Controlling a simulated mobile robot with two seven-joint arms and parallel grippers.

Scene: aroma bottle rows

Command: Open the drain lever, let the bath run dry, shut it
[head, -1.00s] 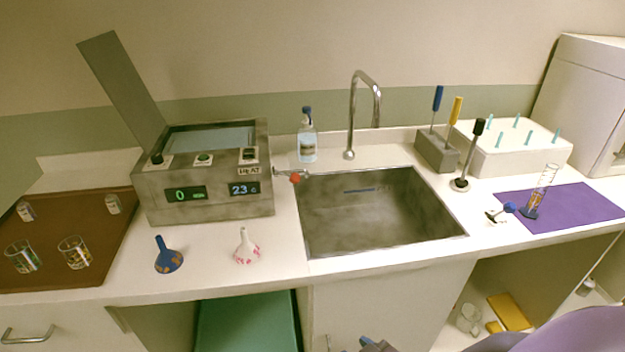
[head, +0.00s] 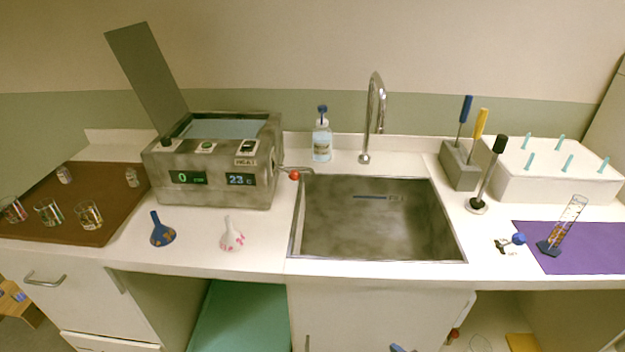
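The water bath (head: 210,165) is a grey metal box left of the sink, with its lid raised at the back left. Pale blue water (head: 226,129) shows in its open top. Its displays read 0 and 23 C. The drain lever with a red knob (head: 294,175) sticks out of the bath's right side, by the sink's back left corner. The sink (head: 380,220) looks empty, and no stream shows at the lever. A small blue part at the bottom edge may be one of my grippers, but I cannot tell. Neither gripper is clearly in view.
A blue funnel (head: 162,230) and a white funnel with pink marks (head: 231,236) stand before the bath. A soap bottle (head: 321,140) and tap (head: 374,110) stand behind the sink. Several glasses are on the brown tray (head: 110,178). A cylinder (head: 567,225) stands on the purple mat.

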